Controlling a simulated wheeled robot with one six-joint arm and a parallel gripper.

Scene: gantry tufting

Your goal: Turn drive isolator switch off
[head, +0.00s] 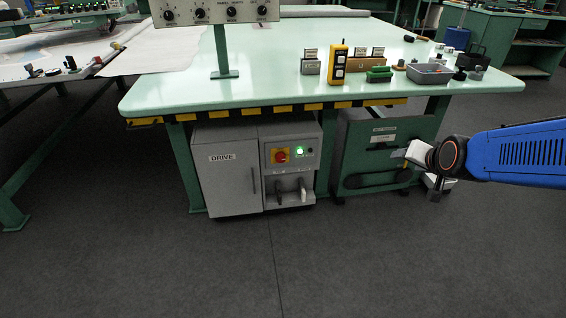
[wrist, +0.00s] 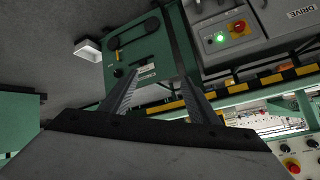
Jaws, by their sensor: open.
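The drive isolator switch (head: 280,155) is a red knob on a yellow plate, on the grey panel right of the door labelled DRIVE (head: 222,157). A green lamp (head: 299,150) glows beside it. The knob's exact angle is too small to tell. In the wrist view the switch (wrist: 238,28) shows at the upper right, with the lit green lamp (wrist: 220,38) left of it. My gripper (head: 408,156) is right of the switch in the head view, in front of the green cabinet and well apart from the switch. Its two fingers (wrist: 158,78) are spread and empty in the wrist view.
A green table (head: 250,95) with a yellow-black striped edge overhangs the panel. A green cabinet (head: 375,150) stands right of it. Handles or cables (head: 290,190) hang below the switch. A control box (head: 215,10) stands on a post above the table. The floor (head: 230,265) in front is clear.

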